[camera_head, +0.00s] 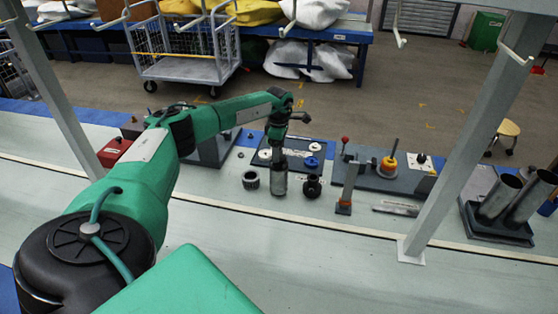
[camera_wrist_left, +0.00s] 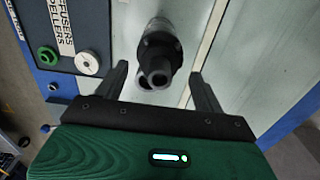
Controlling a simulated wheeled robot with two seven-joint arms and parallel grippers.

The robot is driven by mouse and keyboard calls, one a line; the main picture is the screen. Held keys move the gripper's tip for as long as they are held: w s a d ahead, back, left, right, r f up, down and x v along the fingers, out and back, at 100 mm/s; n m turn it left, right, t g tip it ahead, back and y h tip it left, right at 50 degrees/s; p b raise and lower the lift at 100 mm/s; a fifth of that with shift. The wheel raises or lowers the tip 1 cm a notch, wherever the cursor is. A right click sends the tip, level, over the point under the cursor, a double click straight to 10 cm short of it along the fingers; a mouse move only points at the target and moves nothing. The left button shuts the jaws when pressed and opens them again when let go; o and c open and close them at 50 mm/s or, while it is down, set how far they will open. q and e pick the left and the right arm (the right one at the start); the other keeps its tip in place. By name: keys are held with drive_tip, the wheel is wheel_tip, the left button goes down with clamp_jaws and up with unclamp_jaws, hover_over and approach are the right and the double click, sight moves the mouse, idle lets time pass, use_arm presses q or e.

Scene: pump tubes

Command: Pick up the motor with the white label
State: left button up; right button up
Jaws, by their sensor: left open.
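A grey metallic cylinder, likely the motor (camera_head: 279,182), stands upright on the pale bench in the head view; I cannot make out a white label on it. My left gripper (camera_head: 278,150) points down right above its top and hides part of it. In the left wrist view a dark round motor top with a hollow end (camera_wrist_left: 160,58) lies between the two fingers of my left gripper (camera_wrist_left: 158,80). The fingers are apart, one on each side, and no grip on it shows. My right gripper does not show.
A black ribbed ring (camera_head: 250,180) and a dark round part (camera_head: 312,187) stand close on either side. A dark tray with rings (camera_head: 325,152) lies behind. A lever fixture (camera_head: 346,190) and a grey post (camera_head: 450,150) are to the right. The front of the bench is clear.

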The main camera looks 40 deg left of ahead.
use_arm(q)
drive_tip(key=shift+f, duration=1.35)
clamp_jaws()
drive_tip(key=shift+w+r, duration=0.15)
drive_tip(key=shift+w, duration=0.05)
